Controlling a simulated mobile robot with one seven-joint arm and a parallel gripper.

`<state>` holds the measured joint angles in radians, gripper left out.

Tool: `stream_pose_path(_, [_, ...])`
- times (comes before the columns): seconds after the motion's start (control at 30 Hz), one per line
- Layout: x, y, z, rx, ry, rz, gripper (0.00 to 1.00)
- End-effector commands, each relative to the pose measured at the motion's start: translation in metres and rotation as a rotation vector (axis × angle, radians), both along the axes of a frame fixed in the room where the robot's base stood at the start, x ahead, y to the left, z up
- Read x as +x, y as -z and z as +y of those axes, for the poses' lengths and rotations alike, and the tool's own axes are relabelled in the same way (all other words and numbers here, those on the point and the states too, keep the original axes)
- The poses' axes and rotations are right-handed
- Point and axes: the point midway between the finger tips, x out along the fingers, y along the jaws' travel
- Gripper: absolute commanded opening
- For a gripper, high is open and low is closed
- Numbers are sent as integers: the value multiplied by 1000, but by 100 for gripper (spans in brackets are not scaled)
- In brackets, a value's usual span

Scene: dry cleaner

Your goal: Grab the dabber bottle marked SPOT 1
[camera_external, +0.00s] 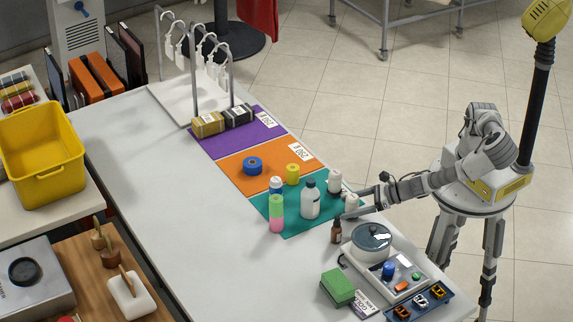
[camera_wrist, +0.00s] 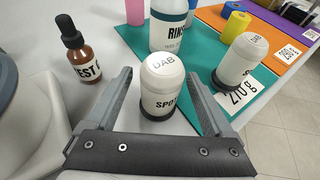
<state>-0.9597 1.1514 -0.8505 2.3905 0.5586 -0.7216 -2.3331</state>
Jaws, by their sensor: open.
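A white dabber bottle with a domed "DAB" cap stands upright on the teal mat's edge, seen in the wrist view (camera_wrist: 162,98) and the external view (camera_external: 351,201). Its label reads "SPO"; its number is not readable. My gripper (camera_wrist: 160,76) is open, with one finger on each side of this bottle and visible gaps. In the external view my gripper (camera_external: 350,211) is low at the mat's near right corner. A second, similar dabber bottle (camera_wrist: 240,60) stands farther right on the mat, also in the external view (camera_external: 335,181); its number is unclear.
A brown dropper bottle (camera_wrist: 80,52) stands left of my gripper. A white rinse bottle (camera_wrist: 168,28) stands just behind the nearer dabber. A "210 g" card (camera_wrist: 240,94) lies on the teal mat (camera_wrist: 125,33).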

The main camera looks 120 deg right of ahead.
Motion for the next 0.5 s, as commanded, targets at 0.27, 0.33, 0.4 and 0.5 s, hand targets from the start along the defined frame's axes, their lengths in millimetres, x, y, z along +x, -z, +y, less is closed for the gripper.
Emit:
stream_pose_path(0.27, [18,10,-13,0,0,0,86])
stream_pose_path(0.33, [19,11,-14,-1,0,1,86])
stream_pose_path(0.4, [19,11,-14,-1,0,1,86])
stream_pose_path(0.5, [19,10,-14,-1,0,1,86])
